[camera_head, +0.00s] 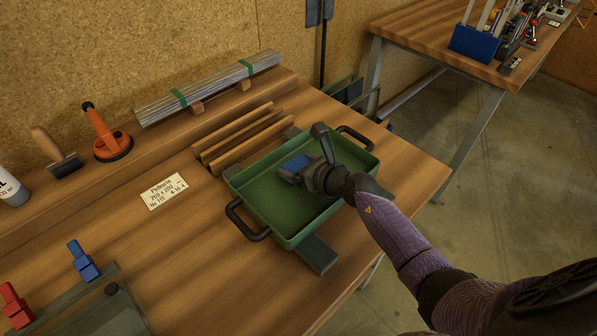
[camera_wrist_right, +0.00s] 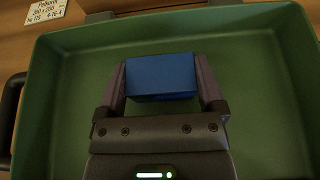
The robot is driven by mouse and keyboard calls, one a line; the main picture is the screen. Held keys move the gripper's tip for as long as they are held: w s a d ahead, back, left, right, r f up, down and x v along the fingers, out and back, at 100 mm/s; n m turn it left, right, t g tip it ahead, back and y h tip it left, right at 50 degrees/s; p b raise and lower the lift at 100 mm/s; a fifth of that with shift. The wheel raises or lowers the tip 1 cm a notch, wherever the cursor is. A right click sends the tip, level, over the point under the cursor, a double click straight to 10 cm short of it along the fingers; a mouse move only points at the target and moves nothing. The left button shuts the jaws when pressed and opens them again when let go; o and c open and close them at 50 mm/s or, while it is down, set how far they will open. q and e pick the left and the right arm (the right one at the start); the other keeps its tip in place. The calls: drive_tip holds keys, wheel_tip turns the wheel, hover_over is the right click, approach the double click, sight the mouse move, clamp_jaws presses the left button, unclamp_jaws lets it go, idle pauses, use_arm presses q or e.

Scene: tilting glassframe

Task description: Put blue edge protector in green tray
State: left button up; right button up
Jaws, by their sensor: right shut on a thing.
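The green tray (camera_head: 277,230) sits on the wooden bench and has a black handle at each end. My right gripper (camera_head: 292,168) is over the tray and shut on a blue edge protector (camera_head: 297,162). In the right wrist view the blue edge protector (camera_wrist_right: 161,77) is between the two fingers of my right gripper (camera_wrist_right: 161,80), with the floor of the green tray (camera_wrist_right: 255,60) behind it. I cannot tell whether the protector touches the tray floor. Another blue protector (camera_head: 83,261) stands at the front left. My left gripper is out of view.
A red clamp-like piece (camera_head: 15,304) stands at the lower left by a grey plate. A paper label (camera_head: 165,191) lies left of the tray. Wooden strips (camera_head: 240,135), a bundle of glass strips (camera_head: 210,88) and an orange suction tool (camera_head: 107,140) lie behind.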

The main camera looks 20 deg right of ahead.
drive_tip(key=shift+r, duration=0.15)
drive_tip(key=o, duration=0.9)
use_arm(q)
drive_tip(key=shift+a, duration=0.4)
use_arm(e)
drive_tip(key=shift+r+p, duration=0.2)
drive_tip(key=shift+p, duration=0.1)
drive_tip(key=p+v, duration=0.3)
drive_tip(key=v, duration=0.8)
drive_tip(key=shift+s+d+f+p, duration=0.1)
drive_tip(key=shift+s+p, duration=0.15)
drive_tip(key=shift+p, duration=0.1)
drive_tip(key=shift+s, duration=0.3)
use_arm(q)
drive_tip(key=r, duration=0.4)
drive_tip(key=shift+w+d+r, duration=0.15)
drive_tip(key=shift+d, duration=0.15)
